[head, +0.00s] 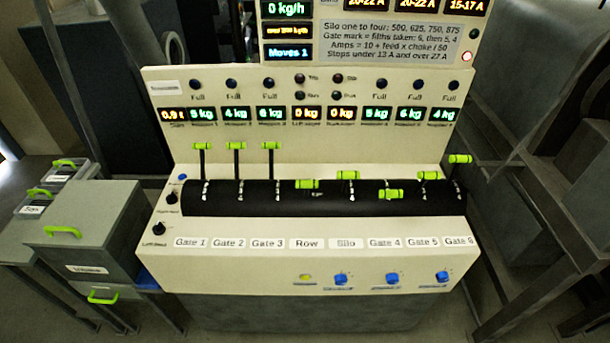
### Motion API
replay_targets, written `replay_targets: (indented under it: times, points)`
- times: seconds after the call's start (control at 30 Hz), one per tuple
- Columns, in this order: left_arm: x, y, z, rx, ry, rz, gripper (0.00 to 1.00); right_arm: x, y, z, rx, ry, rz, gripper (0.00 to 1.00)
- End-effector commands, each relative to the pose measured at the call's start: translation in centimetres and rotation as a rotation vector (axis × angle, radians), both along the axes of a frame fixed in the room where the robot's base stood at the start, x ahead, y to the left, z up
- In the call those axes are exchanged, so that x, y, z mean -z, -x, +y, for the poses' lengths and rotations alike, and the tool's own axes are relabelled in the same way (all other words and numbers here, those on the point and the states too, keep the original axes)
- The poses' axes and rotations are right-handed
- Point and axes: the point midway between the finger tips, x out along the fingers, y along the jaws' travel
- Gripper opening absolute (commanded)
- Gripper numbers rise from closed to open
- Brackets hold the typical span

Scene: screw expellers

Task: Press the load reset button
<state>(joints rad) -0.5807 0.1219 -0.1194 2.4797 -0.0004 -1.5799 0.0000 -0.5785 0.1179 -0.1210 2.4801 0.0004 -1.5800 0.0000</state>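A cream control console (330,255) stands in front of me. On its low front face a small yellow-green button (305,278) sits above a blue label strip too small to read. To its right is a row of blue knobs (341,279), also with unreadable labels. A small blue button (183,177) is at the left end of the sloped top. A red lit button (467,57) is on the upper panel at right. I cannot tell from the labels which one is the load reset button. Neither of my grippers is in view.
Several green-handled levers (307,184) rise from a black curved cover (320,197); the three left ones stand highest. Black knobs (158,228) are on the left side. Grey boxes with green handles (63,232) stand at left. Metal frames (525,200) flank the right.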

Motion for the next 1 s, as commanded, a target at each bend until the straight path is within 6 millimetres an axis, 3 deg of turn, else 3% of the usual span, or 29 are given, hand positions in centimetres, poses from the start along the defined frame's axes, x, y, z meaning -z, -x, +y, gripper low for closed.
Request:
replay_targets:
  times: [0.07,0.3,1.0]
  points:
    - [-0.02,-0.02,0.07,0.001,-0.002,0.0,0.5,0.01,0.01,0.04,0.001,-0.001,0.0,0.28]
    - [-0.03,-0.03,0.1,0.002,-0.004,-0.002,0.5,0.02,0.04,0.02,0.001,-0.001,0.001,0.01]
    - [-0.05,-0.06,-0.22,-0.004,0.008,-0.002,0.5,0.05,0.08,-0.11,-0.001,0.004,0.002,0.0]
